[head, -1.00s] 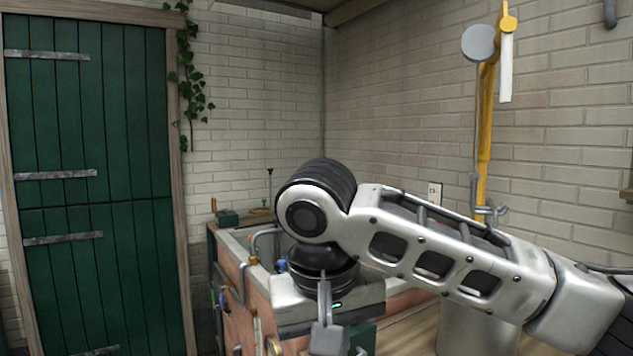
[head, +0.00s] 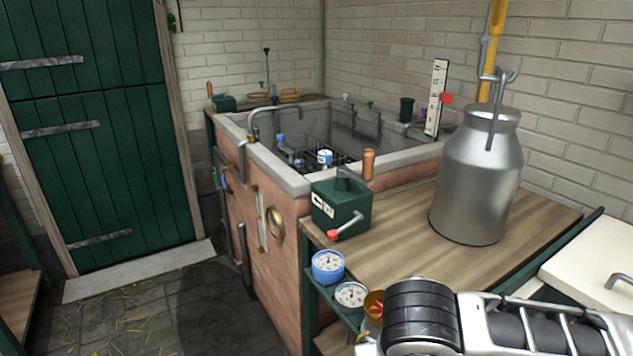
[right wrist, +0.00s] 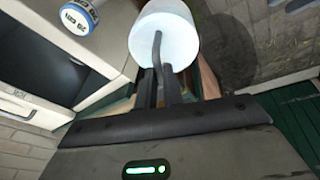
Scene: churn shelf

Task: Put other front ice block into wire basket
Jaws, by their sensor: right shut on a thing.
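In the right wrist view, my right gripper (right wrist: 168,88) is shut on a pale, whitish rounded ice block (right wrist: 166,32) with a thin grey stem or handle running down to the fingers. In the head view only my right arm shows at the lower right; its gripper and the block are out of frame. A dark wire-like grid (head: 345,158) lies in the stone trough; I cannot tell whether it is the wire basket. My left gripper is not in view.
The stone-rimmed brick trough (head: 290,181) stands in the middle. A large metal churn (head: 478,185) and a green crank box (head: 341,205) stand on the wooden counter (head: 405,240). Round dials (head: 328,265) are at its front edge. A white lid (head: 602,258) is at right.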

